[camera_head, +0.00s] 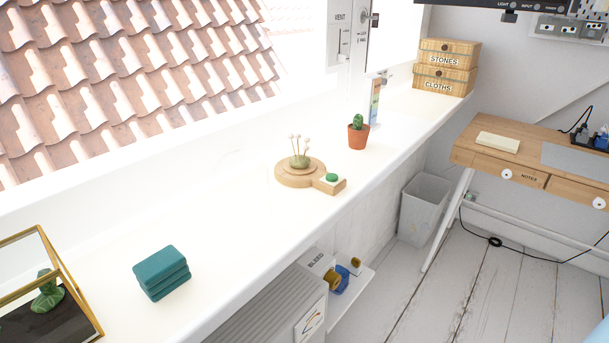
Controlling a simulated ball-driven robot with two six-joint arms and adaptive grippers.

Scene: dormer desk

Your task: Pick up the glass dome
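I cannot clearly make out a glass dome. Very faint curved lines show on the white sill left of the round wooden base, possibly clear glass, but I cannot tell. The stepped round wooden base (294,178) stands on the sill and holds a green mossy mound (299,161) with several thin stems tipped with pale balls. No glass is clearly visible over it. A small wooden block (329,187) with a green button-like top (331,177) juts from its front right. Neither of my grippers is in view.
The white sill (215,225) is mostly bare. A brass-framed glass case (62,254) stands at lower left beside a teal stack (162,273). A potted cactus (358,136) and labelled boxes (445,67) stand farther along. A desk (535,150) and bin (424,208) are at right.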

